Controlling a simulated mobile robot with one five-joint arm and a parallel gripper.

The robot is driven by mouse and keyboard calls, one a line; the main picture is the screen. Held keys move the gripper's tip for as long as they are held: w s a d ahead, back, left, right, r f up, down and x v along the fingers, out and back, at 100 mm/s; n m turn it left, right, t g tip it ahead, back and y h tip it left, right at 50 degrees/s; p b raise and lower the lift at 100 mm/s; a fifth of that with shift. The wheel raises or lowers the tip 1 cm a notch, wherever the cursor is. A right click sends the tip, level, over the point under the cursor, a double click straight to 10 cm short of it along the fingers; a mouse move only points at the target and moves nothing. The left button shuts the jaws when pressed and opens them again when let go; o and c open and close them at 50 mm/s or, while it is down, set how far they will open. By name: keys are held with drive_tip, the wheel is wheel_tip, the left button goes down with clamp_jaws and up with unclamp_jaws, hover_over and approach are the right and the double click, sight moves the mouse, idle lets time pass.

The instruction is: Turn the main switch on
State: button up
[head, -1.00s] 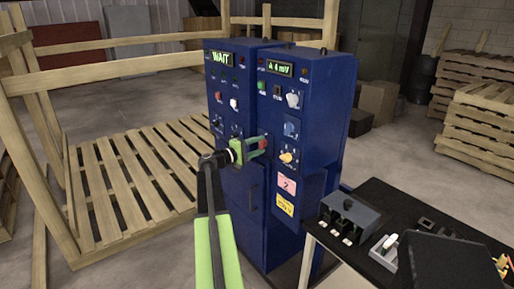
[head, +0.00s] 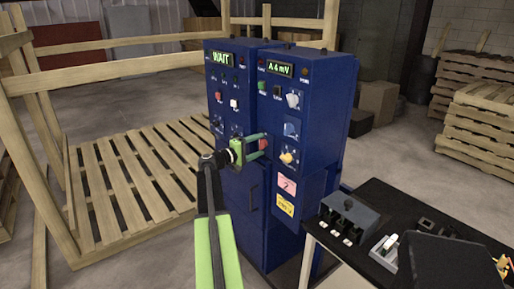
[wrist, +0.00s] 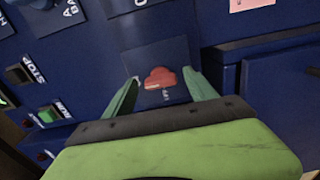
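The main switch appears to be the red knob (wrist: 160,78) on a dark square plate, near the middle of the wrist view. In the head view this red knob (head: 263,144) sits on the front of the blue cabinet (head: 255,215). My gripper (head: 262,145) reaches the cabinet front at the knob. In the wrist view my gripper (wrist: 160,77) is open, with one green finger on each side of the knob. Gaps show between the fingers and the knob. The label below the knob is too small to read.
The cabinet has a WAIT display (head: 221,58), an A 4 mV display (head: 280,69), and several knobs and buttons. A black table (head: 400,205) with a grey box (head: 350,215) stands at the right. A wooden pallet (head: 130,185) lies at the left.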

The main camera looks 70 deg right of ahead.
drive_tip(key=shift+w+a, duration=0.25)
drive_tip(key=shift+a, duration=0.15)
drive_tip(key=v, duration=1.6)
drive_tip(key=shift+a, duration=0.2)
drive_tip(key=shift+f, duration=0.1)
